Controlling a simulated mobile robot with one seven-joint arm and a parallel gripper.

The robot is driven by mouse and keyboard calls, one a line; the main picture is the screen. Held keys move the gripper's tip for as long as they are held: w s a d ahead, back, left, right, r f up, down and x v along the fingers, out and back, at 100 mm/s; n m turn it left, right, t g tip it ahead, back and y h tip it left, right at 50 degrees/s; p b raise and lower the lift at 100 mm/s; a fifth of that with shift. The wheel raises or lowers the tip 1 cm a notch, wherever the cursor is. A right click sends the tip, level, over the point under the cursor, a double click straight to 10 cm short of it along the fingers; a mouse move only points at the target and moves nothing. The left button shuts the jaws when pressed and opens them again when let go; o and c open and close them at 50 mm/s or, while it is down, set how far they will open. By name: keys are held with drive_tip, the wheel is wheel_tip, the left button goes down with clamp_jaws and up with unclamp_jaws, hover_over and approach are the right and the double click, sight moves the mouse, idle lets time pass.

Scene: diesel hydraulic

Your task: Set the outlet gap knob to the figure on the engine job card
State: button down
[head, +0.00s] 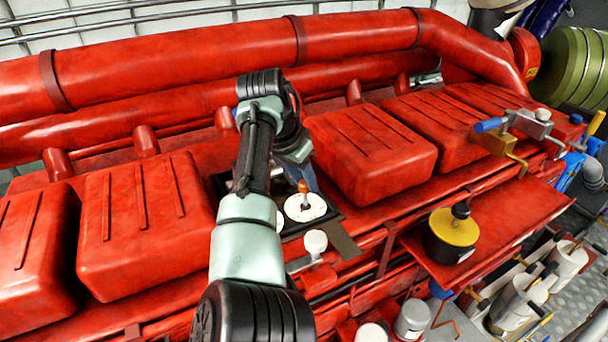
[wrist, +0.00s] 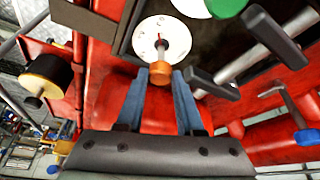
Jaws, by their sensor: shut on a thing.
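An orange-tipped knob (head: 303,187) stands on a white round dial (head: 305,209) in a dark tray-like panel between the red engine covers. In the wrist view the orange knob (wrist: 160,73) sits between the tips of my gripper's blue fingers (wrist: 160,80), which are shut on it. The dial's face (wrist: 150,35) shows small marks, too small to read. In the head view my arm hides part of the panel. I cannot make out a readable engine job card.
A second white dial (wrist: 190,5) with a green knob (wrist: 226,6) lies beside the first. Dark handles (wrist: 272,35) stand close on the right in the wrist view. A black and yellow round part (head: 453,228) sits on a red shelf (head: 500,235). Red covers (head: 370,150) flank the panel.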

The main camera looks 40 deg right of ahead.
drive_tip(key=shift+r+m+g, duration=0.1)
drive_tip(key=shift+m+g, duration=0.2)
drive_tip(key=shift+m, duration=0.5)
drive_tip(key=shift+w, duration=0.1)
drive_tip(key=c, duration=0.5)
unclamp_jaws()
drive_tip(key=shift+c, duration=0.2)
drive_tip(key=b+v, duration=0.4)
drive_tip(key=v, duration=0.9)
